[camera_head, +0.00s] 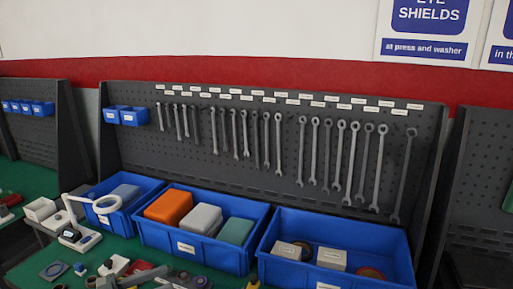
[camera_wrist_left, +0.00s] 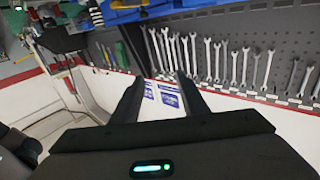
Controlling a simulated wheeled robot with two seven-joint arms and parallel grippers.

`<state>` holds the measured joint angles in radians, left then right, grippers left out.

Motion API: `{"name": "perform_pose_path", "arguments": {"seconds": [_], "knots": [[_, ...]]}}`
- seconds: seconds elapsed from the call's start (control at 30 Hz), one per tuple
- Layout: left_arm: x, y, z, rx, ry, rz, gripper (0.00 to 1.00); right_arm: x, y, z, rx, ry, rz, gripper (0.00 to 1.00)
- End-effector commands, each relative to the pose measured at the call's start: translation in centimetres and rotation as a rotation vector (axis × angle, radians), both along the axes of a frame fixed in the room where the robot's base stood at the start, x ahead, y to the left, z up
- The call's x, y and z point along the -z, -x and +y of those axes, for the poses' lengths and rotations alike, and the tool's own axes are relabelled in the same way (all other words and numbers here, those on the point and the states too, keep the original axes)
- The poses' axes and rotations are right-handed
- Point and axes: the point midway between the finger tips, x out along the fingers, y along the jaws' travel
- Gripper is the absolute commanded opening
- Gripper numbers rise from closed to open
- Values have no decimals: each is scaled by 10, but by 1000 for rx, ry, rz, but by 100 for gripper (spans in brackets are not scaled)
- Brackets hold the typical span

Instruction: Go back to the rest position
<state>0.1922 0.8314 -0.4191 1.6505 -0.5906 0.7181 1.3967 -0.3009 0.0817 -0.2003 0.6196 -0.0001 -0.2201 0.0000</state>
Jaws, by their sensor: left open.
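My left gripper (camera_wrist_left: 158,80) shows in the left wrist view. Its two dark fingers stand apart with nothing between them, so it is open and empty. It is clear of the wrenches and bins; the white wall and blue-and-white signs show beyond the fingers. In the head view I cannot clearly make out either gripper. My right gripper is not seen in either view.
A dark pegboard (camera_head: 285,185) carries a row of hanging wrenches (camera_head: 340,155). Below it stand blue bins (camera_head: 190,243) with orange, grey and teal boxes.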

Motion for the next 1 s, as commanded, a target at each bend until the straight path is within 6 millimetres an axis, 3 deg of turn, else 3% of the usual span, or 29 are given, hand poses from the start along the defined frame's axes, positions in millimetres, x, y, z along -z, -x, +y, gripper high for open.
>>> {"name": "perform_pose_path", "arguments": {"seconds": [0.4, 0.63, 0.87, 1.0], "knots": [[5, -11, -19, -249, 55, -51, 40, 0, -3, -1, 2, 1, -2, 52], [27, -9, -19, -541, 45, -9, 40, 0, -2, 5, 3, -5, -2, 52], [72, 21, -5, -818, -66, 153, 40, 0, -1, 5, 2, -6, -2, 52], [107, 57, 2, -936, -174, 301, 40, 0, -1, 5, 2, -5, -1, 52]]}}
